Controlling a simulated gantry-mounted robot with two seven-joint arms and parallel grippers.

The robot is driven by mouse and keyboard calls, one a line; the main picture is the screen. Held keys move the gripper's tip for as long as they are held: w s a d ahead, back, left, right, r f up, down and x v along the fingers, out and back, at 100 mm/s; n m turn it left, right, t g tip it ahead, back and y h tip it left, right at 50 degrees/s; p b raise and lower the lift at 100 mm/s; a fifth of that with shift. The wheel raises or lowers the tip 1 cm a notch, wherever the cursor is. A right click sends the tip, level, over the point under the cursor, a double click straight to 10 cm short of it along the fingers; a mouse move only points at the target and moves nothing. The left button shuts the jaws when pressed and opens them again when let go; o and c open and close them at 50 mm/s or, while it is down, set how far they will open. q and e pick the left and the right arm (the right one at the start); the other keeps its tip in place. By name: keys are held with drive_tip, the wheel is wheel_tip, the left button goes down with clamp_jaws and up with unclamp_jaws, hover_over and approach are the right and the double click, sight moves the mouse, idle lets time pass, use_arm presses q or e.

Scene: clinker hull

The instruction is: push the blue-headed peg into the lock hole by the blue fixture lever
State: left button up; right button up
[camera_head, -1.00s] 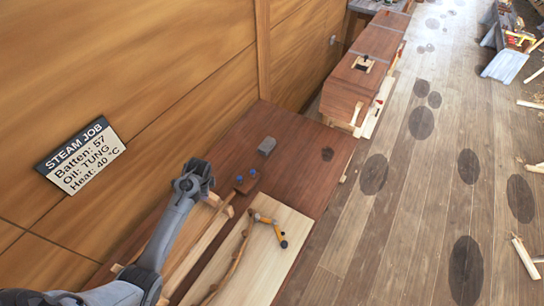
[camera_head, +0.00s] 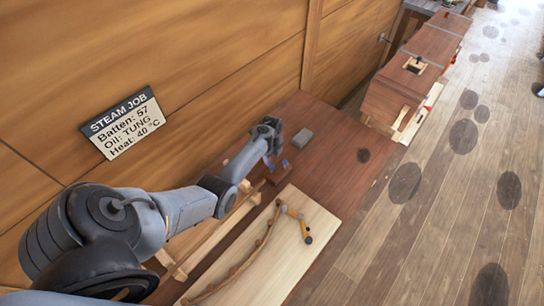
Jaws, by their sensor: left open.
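A small reddish-brown wooden block (camera_head: 279,174) sits on the dark wooden bench top (camera_head: 335,185), with small blue parts (camera_head: 285,163) on it. I cannot tell which blue part is the peg head and which is the lever, and the lock hole is too small to make out. My left gripper (camera_head: 268,158) is open, pointing down just above and behind the block's left end. It partly covers one of the blue parts. I cannot tell whether it touches anything. My right gripper is not in view.
A grey block (camera_head: 302,138) lies behind the wooden block. A pale board (camera_head: 265,255) in front bears a curved batten (camera_head: 238,266) and an orange tool with dark ends (camera_head: 296,222). A wall with a sign (camera_head: 124,123) rises behind. A long wooden chest (camera_head: 408,80) stands farther back.

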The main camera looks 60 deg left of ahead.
sight(271, 166)
use_arm(q)
wheel_tip(271, 166, down, 4)
drive_tip(key=b, duration=0.3)
drive_tip(key=shift+f+b, duration=0.15)
drive_tip(key=shift+b, duration=0.2)
drive_tip(key=shift+f+b, duration=0.7)
drive_tip(key=shift+f, duration=0.5)
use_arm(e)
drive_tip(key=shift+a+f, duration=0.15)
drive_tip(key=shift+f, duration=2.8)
use_arm(q)
drive_tip(key=shift+c, duration=0.3)
drive_tip(key=c, duration=0.8)
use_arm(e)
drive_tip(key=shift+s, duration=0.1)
use_arm(q)
drive_tip(key=shift+r, duration=0.1)
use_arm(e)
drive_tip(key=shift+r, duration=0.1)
use_arm(q)
drive_tip(key=shift+r+p, duration=0.7)
drive_tip(key=shift+p, duration=0.15)
drive_tip(key=shift+r+p, duration=1.7)
drive_tip(key=shift+p, duration=0.1)
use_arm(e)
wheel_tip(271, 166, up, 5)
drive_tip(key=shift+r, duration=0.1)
